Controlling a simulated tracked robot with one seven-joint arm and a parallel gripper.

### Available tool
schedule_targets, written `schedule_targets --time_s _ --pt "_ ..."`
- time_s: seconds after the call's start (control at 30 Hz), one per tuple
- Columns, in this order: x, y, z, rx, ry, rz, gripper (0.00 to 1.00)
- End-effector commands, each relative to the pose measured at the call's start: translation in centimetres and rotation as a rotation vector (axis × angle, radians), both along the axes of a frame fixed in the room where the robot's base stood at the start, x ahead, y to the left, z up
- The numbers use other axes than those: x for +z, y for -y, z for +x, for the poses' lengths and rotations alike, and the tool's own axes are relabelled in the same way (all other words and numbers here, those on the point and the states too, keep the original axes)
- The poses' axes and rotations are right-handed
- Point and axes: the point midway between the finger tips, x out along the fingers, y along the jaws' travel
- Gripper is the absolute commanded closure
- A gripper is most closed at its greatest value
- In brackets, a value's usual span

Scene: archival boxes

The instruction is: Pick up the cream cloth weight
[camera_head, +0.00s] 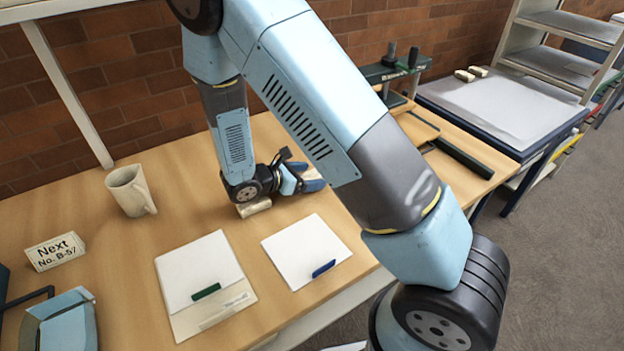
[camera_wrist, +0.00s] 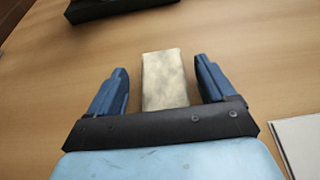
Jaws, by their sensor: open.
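The cream cloth weight (camera_wrist: 165,80) is a small pale block lying on the wooden table. In the wrist view it sits between the two blue fingers of my gripper (camera_wrist: 162,85), with a gap on each side. The left gap looks a little wider than the right. My gripper is open and holds nothing. In the head view part of the weight (camera_head: 254,208) shows below my wrist, and the rest is hidden behind the arm. My gripper (camera_head: 312,181) reaches low over the table there.
A white mug (camera_head: 129,191) and a sign (camera_head: 56,251) stand at the left. Two white sheets or folders, one with a green bar (camera_head: 206,291) and one with a blue bar (camera_head: 323,268), lie in front of my gripper. A dark press-like device (camera_head: 393,70) stands behind.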

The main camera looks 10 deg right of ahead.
Motion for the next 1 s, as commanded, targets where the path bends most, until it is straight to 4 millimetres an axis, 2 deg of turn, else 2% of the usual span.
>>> schedule_targets --time_s 0.13,0.37,1.0 --pt "-0.61 1.29 0.53 -0.001 0.000 0.000 0.17" --pt "-0.64 1.37 0.58 0.000 0.000 0.000 0.18" --pt "-0.62 1.32 0.60 0.000 0.001 0.000 0.79"
